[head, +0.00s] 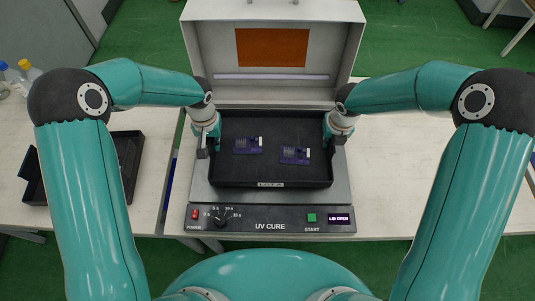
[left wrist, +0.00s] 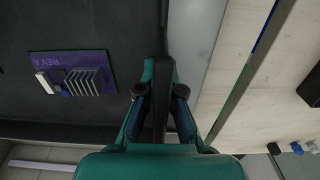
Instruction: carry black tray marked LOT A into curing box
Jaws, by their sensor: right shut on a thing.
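The black tray (head: 271,174) lies in the open curing box (head: 340,190), with a label on its front rim too small to read surely. Two purple circuit boards, the left one (head: 247,146) and the right one (head: 295,155), lie flat in it. My left gripper (head: 206,147) is at the tray's left wall; in the left wrist view its fingers (left wrist: 160,85) stand on both sides of that wall, but whether they press on it is unclear. My right gripper (head: 337,138) is shut on the tray's right wall. Its fingertips are small and partly hidden.
The box's lid (head: 271,90) stands raised behind the tray, with an orange window. The front panel (head: 270,220) has a knob, a green button and a display reading LID OPEN. Another black tray (head: 127,160) lies on the left table. The right table (head: 405,190) is clear.

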